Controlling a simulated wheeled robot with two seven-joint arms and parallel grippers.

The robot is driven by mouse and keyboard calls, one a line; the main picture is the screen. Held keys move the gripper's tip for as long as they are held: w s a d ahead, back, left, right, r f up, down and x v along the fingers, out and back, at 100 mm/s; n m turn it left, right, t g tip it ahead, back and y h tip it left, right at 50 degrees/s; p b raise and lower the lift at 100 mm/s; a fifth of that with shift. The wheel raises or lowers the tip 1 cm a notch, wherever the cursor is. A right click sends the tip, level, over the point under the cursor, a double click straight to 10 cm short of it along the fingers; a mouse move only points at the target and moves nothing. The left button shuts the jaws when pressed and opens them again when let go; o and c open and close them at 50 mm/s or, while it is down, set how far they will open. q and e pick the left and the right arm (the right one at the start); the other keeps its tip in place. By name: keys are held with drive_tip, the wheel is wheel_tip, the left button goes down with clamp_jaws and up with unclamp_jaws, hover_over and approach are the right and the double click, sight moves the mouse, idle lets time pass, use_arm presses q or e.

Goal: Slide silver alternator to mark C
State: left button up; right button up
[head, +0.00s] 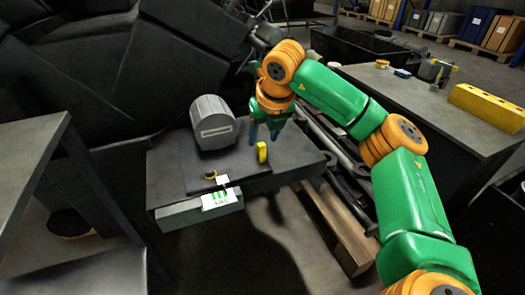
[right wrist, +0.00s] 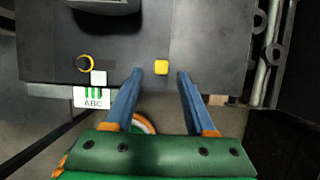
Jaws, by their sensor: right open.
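The silver alternator (head: 213,125), a grey rounded body with a pale label plate, sits on the dark bench at its left-middle. What seems to be its dark edge (right wrist: 103,5) shows at the top of the right wrist view. My right gripper (head: 264,135) is right of the alternator, apart from it, with blue fingers open and pointing down. A small yellow block (head: 262,152) stands below the fingers; in the right wrist view the yellow block (right wrist: 161,67) lies between the fingertips, touching neither. A white card (head: 222,200) reads ABC under green bars. I cannot make out a separate mark C.
A yellow-black ring (head: 210,175) lies near the front edge of the bench (head: 168,168). Metal pipes and a wooden pallet (head: 335,225) are right of it. A side table (head: 415,95) holds a long yellow block (head: 487,107). A grey table (head: 30,160) stands left.

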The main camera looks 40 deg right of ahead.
sight(262, 145)
drive_tip(key=x, duration=0.5)
drive_tip(key=shift+f, duration=0.1)
clamp_jaws()
idle(1.2)
